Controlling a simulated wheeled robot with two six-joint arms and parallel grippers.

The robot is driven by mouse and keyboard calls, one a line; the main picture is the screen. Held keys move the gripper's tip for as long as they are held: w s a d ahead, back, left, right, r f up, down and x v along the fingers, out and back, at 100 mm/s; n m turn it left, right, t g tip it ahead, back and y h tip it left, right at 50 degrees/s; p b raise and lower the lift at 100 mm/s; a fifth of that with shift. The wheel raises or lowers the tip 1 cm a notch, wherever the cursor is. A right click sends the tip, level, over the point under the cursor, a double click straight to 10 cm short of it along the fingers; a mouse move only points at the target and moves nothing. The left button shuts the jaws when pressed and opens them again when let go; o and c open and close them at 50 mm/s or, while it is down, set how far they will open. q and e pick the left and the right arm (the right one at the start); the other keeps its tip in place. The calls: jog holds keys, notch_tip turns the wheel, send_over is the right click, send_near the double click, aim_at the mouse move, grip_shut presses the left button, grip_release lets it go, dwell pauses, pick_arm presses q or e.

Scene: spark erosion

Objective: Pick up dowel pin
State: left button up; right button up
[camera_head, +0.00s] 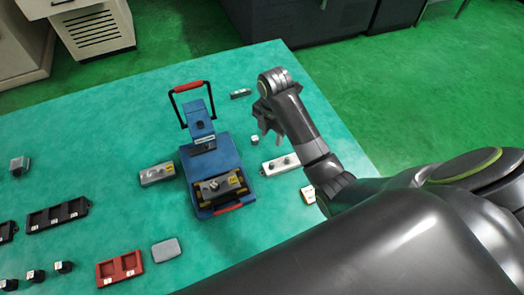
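A small light-grey piece (255,140) stands on the green table top, right of the blue fixture; it may be the dowel pin, but it is too small to be sure. My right gripper (270,131) points down close beside this piece, to its upper right in the picture. Its fingers look apart, with nothing visible between them. I cannot tell its exact height above the table. My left gripper is not in view.
A blue fixture with a red-handled frame (222,157) stands mid-table. Metal blocks lie left (157,173) and right (281,165) of it, and a small block (240,94) lies behind. Black trays (57,214), a red tray (119,269) and a grey lid-like piece (166,250) lie at left.

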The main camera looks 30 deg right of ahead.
jog(key=b, duration=0.5)
send_over(271, 163)
jog(key=s, duration=0.1)
jog(key=shift+f, duration=5.8)
jog(key=shift+w+a+f+p, duration=0.1)
jog(key=shift+f+p, duration=0.3)
jog(key=f, duration=0.2)
jog(key=shift+w+f, duration=0.3)
jog(key=shift+f, duration=0.7)
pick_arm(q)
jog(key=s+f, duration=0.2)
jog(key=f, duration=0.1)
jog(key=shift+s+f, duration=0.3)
